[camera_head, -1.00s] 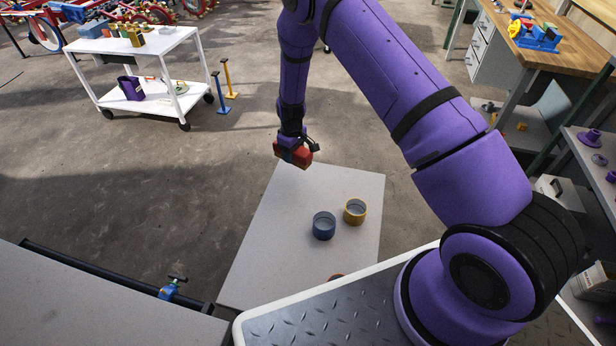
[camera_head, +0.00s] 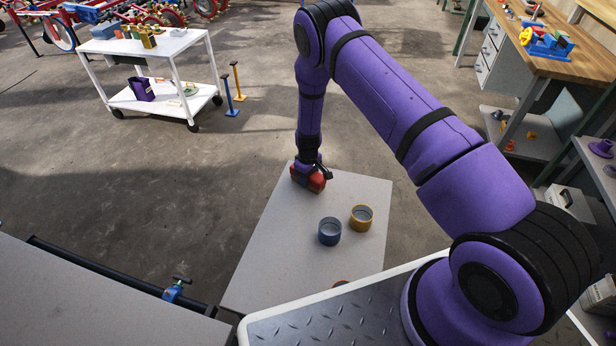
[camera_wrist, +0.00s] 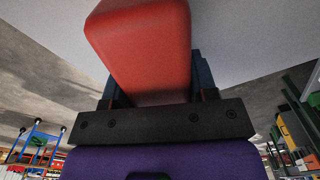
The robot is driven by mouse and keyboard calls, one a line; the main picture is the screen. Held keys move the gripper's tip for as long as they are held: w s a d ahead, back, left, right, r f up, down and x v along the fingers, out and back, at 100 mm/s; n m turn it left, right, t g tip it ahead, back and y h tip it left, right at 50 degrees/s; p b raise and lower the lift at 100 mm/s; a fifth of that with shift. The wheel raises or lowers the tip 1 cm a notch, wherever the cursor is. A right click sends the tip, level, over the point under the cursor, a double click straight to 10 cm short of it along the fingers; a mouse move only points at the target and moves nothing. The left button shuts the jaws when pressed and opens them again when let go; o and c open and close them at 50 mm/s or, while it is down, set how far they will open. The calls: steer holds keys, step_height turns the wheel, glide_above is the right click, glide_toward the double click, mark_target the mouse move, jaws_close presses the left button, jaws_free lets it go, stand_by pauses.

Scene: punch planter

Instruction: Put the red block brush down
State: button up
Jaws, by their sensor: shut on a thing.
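The red block brush (camera_head: 314,181) is a red block with rounded edges, held in my gripper (camera_head: 308,172) at the far end of the pale grey tabletop (camera_head: 270,265). In the wrist view the red block brush (camera_wrist: 145,45) fills the upper middle, with the dark fingers of my gripper (camera_wrist: 155,88) on either side of it. The brush is over or at the tabletop; I cannot tell whether it touches. Its underside is hidden.
A reddish thing is partly hidden at the near edge. The tabletop's left part is clear. A white cart (camera_head: 150,48) stands on the floor at the back left.

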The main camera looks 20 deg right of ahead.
steer(key=shift+f, duration=0.15)
steer(key=o, duration=1)
